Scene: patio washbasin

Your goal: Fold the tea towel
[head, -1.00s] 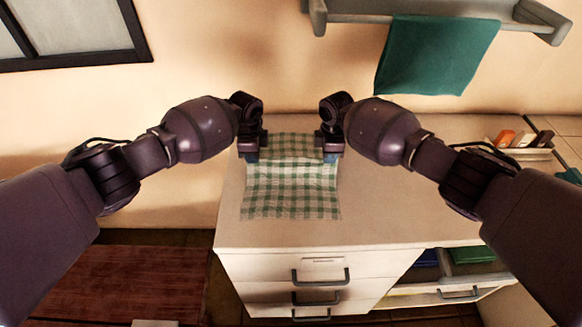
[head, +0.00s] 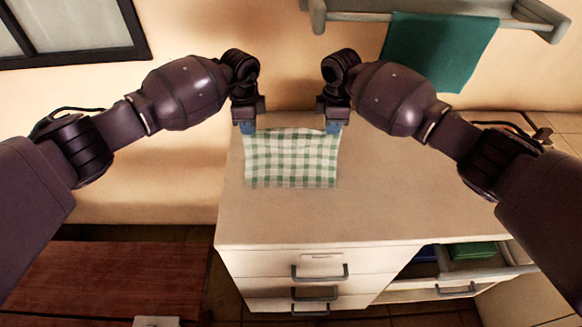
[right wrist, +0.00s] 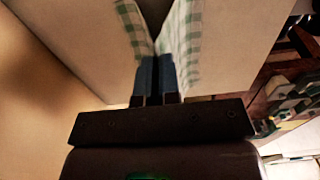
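The tea towel (head: 290,160), green and white checked, shows above the counter in the head view, its upper edge between my two grippers. My left gripper (head: 247,128) is at the towel's upper left corner, and the fingers appear closed on it. My right gripper (head: 332,128) is at the upper right corner. In the right wrist view its blue fingers (right wrist: 157,78) are together with the towel (right wrist: 182,40) pinched between them, cloth showing on both sides. The towel's lower edge looks near or on the counter; I cannot tell if it touches.
The pale counter (head: 380,200) is clear in front of and right of the towel. A teal towel (head: 440,50) hangs from a shelf rail on the wall. Drawers (head: 320,270) are below, with an open compartment at right. A reddish wooden surface (head: 110,280) lies lower left.

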